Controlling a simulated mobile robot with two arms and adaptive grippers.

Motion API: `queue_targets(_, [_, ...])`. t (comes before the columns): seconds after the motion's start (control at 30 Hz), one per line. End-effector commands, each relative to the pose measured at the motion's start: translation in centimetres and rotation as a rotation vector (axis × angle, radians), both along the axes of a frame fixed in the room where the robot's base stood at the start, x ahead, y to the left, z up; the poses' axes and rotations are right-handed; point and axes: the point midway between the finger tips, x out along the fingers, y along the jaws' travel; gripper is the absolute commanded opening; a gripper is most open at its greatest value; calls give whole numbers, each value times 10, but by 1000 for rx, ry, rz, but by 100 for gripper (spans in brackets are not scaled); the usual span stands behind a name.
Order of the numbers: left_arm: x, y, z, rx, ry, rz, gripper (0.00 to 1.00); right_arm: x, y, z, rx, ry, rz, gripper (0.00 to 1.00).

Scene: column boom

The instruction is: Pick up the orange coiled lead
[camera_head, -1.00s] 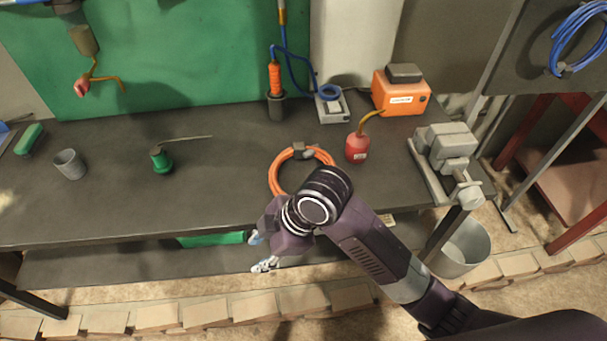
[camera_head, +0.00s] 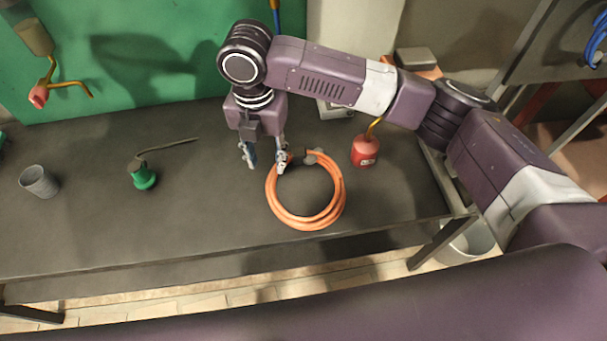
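The orange coiled lead (camera_head: 339,203) lies flat on the dark bench top as a ring of several turns, with a grey plug or clip at its far side. My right gripper (camera_head: 266,162) points down by the coil's far left edge. Its two fingers are apart with nothing seen between them. The right finger overlaps the coil's upper left edge in the picture; I cannot tell whether it touches. My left gripper is not in view.
A red oil can (camera_head: 365,151) stands just right of the coil. A green oiler (camera_head: 142,176) with a thin spout and a grey cup (camera_head: 39,181) stand to the left. The bench (camera_head: 200,220) is clear left of the coil. An orange box (camera_head: 415,62) is partly hidden behind my arm.

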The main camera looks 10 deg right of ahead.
Motion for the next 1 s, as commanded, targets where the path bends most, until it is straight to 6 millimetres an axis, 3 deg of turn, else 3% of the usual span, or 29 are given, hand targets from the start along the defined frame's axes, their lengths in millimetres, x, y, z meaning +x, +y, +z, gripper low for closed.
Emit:
queue_targets(0.1, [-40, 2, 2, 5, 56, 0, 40, -1, -1, -13, 0, 3, -3, 36])
queue_targets(0.27, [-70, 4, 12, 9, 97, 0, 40, -2, -7, -33, -1, 4, -4, 36])
queue_targets(0.43, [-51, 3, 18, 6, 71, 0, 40, -2, -8, -58, 1, 0, -5, 36])
queue_targets(0.63, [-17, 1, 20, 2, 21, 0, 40, -1, -7, -64, 2, -3, -4, 36])
queue_targets(0.77, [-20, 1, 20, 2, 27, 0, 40, -1, -7, -64, 2, -3, -4, 33])
queue_targets(1.0, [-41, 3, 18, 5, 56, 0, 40, -1, -7, -64, 2, -3, -4, 7])
